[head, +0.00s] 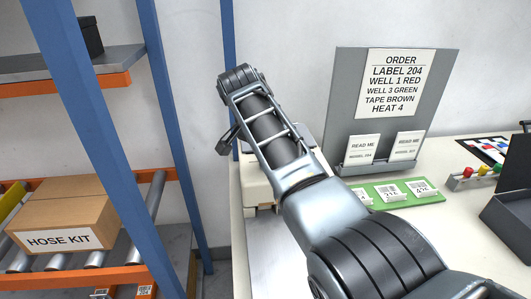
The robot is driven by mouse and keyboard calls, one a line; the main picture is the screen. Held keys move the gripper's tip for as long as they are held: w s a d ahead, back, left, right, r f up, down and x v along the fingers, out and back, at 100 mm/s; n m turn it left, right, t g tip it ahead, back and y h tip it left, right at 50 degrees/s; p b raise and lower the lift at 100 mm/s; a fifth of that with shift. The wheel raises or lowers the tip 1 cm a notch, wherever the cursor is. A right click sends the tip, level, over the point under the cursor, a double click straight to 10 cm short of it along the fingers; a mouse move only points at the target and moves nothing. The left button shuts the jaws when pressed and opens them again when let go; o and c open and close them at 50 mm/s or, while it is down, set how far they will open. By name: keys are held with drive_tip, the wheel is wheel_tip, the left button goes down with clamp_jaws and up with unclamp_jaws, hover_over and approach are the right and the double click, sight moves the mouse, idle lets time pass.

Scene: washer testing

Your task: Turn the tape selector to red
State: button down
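No tape selector can be made out in the head view. A cream-coloured machine (257,190) stands on the left end of the bench, mostly hidden behind my arm; I cannot tell whether the selector is on it. A small dark piece (226,145) sticks out to the left of my arm; I cannot tell what it belongs to. My arm reaches from the lower right up to the left, across the machine. My gripper is not visible. A grey order board (343,100) carries a sheet (391,84) reading label 204, well 1 red, well 3 green, tape brown, heat 4.
Two "read me" cards (363,150) stand at the board's foot. A green strip with barcode labels (391,191) lies before it. Red, yellow and green knobs (481,171) and a dark bin (512,205) are at right. A blue-post rack (160,120) holds a hose kit box (62,222).

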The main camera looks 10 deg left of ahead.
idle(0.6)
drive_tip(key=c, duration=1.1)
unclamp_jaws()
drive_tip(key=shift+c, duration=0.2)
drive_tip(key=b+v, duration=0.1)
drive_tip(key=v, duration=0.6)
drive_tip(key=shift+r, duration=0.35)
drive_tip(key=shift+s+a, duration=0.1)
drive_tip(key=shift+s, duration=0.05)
